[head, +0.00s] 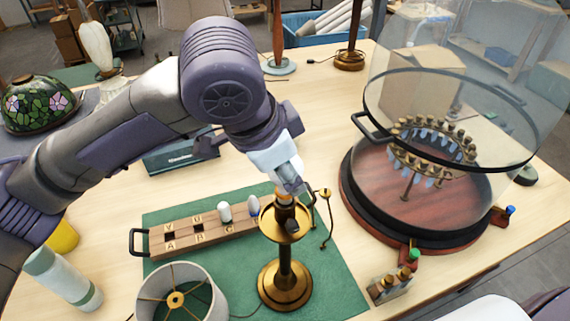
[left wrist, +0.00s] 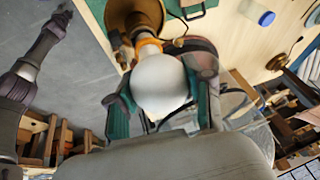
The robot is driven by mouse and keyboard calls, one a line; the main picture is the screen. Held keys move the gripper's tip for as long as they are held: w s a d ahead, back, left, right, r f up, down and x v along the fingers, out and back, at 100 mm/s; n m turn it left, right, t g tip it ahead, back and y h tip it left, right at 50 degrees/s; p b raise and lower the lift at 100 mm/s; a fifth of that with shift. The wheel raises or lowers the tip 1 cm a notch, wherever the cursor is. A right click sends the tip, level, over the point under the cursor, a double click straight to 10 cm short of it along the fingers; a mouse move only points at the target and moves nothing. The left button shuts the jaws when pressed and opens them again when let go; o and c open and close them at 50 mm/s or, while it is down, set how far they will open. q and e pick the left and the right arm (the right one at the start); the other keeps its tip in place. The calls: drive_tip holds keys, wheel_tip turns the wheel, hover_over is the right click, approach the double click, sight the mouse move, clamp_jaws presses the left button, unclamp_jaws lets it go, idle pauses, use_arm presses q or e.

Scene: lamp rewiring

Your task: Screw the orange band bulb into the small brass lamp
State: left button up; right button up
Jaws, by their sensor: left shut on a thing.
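The small brass lamp (head: 284,272) stands upright on the green mat (head: 335,285) in the head view. My left gripper (head: 289,182) points down over its top and is shut on the orange band bulb. In the left wrist view the bulb's white globe (left wrist: 160,85) sits between the two fingers, and its orange band (left wrist: 148,43) faces the brass lamp top (left wrist: 125,22). The bulb's base is at the lamp's socket, in line with it; how far it is seated cannot be seen. In the head view the gripper hides most of the globe.
A wooden bulb rack (head: 190,238) with a white bulb (head: 225,211) lies left of the lamp. A lampshade (head: 182,292) is at the front left. A large glass-covered stand (head: 410,205) on a dark red base is close on the right.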

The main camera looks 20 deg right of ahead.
use_arm(q)
drive_tip(key=shift+f, duration=0.6)
use_arm(e)
drive_tip(key=shift+w+d+f, duration=0.1)
drive_tip(key=shift+d+f, duration=0.1)
drive_tip(key=shift+d, duration=0.25)
drive_tip(key=shift+w+r, duration=0.1)
drive_tip(key=shift+r, duration=0.05)
use_arm(q)
drive_tip(key=shift+s, duration=0.1)
use_arm(e)
drive_tip(key=shift+a+r, duration=0.25)
drive_tip(key=shift+a, duration=0.1)
use_arm(q)
drive_tip(key=shift+f+p, duration=0.15)
drive_tip(key=shift+p, duration=0.3)
use_arm(e)
drive_tip(key=shift+r, duration=0.15)
